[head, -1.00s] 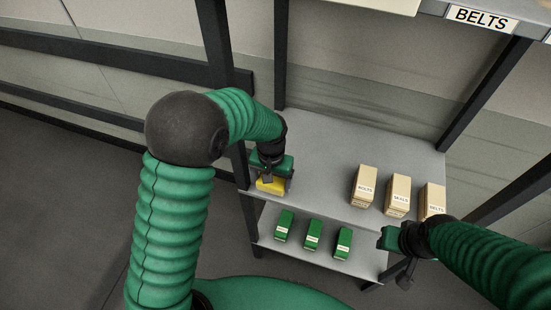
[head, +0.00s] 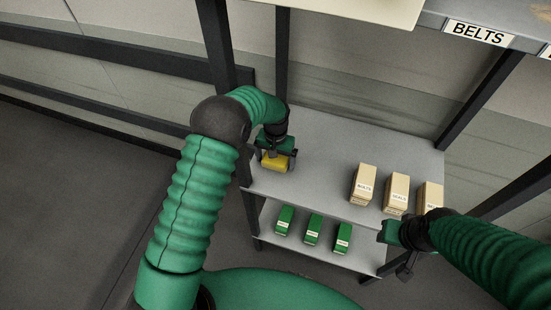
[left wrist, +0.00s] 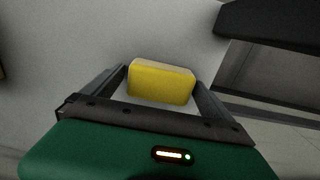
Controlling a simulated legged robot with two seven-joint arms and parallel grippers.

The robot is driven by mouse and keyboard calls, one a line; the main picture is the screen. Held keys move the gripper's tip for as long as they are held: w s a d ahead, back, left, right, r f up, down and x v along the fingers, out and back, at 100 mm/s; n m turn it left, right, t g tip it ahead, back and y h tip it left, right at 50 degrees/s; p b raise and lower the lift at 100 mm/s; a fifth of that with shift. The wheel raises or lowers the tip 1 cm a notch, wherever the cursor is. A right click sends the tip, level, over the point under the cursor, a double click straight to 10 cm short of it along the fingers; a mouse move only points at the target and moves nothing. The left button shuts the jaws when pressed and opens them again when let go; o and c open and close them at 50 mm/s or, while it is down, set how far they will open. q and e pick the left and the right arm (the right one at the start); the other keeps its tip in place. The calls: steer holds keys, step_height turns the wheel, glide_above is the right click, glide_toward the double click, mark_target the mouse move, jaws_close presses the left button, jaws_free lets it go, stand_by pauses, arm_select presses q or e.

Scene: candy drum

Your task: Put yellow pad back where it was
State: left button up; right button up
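The yellow pad (head: 275,164) is between the fingers of my left gripper (head: 277,161), over the left end of the upper grey shelf (head: 320,150). In the left wrist view the pad (left wrist: 160,82) fills the space between the two fingertips (left wrist: 161,80), which appear to touch its sides. The left gripper is shut on it. I cannot tell whether the pad touches the shelf. My right gripper (head: 393,240) is by the front right corner of the shelves; its fingers are hardly visible.
Several tan boxes, such as this one (head: 364,184), stand on the right part of the upper shelf. Green boxes (head: 313,232) stand on the lower shelf. Dark posts (head: 222,70) frame the rack. A higher shelf carries a BELTS label (head: 478,33). The upper shelf's middle is clear.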

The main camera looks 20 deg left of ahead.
arm_select(q)
steer(key=shift+r, duration=0.1)
step_height(320, 180, up, 12)
steer(key=b, duration=0.1)
steer(key=shift+b, duration=0.3)
stand_by(1.3)
